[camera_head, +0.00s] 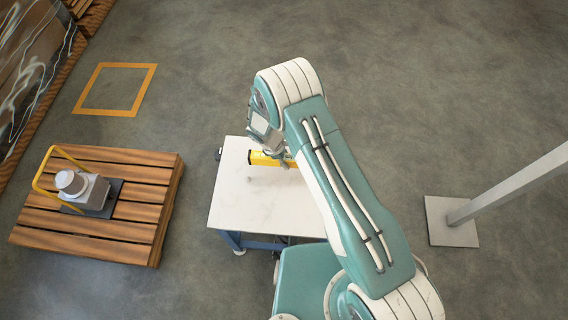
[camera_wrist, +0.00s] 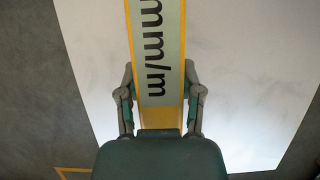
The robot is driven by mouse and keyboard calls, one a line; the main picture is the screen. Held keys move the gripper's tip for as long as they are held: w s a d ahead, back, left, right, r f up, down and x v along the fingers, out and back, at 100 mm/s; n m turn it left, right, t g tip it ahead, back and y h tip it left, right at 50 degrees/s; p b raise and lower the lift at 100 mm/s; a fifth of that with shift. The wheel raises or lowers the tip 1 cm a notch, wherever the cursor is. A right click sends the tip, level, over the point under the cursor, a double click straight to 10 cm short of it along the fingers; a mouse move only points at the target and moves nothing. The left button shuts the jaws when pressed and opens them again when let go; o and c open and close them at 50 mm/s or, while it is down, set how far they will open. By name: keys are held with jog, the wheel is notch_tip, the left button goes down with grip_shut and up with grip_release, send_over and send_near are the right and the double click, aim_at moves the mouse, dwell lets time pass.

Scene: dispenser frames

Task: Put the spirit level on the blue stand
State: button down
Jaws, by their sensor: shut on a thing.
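The spirit level (camera_head: 262,158) is a yellow bar partly hidden behind my arm in the head view. In the wrist view, the spirit level (camera_wrist: 160,40) runs up between my fingers, with a grey-green label reading "mm/m". My gripper (camera_wrist: 160,80) is shut on it, one finger at each side. In the head view, my gripper (camera_head: 276,150) is mostly hidden by the arm. The blue stand (camera_head: 235,205) has a white top and blue legs. The level is over its far part; I cannot tell whether it touches the top.
A wooden pallet (camera_head: 70,228) with a grey device (camera_head: 84,187) and yellow handle stands at the left. A grey post on a square base (camera_head: 440,230) stands at the right. A yellow-orange square (camera_head: 85,90) marks the floor. The near part of the white top is bare.

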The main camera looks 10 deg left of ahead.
jog(key=shift+a+f, duration=0.25)
notch_tip(320, 180, down, 3)
jog(key=shift+w+a+f, duration=0.1)
jog(key=shift+a+f, duration=0.05)
jog(key=shift+c, duration=1.3)
grip_release()
notch_tip(320, 180, up, 11)
send_over(254, 157)
jog(key=w+d, duration=0.2)
jog(key=d, duration=0.3)
jog(key=shift+s+d, duration=0.1)
jog(key=shift+s, duration=0.05)
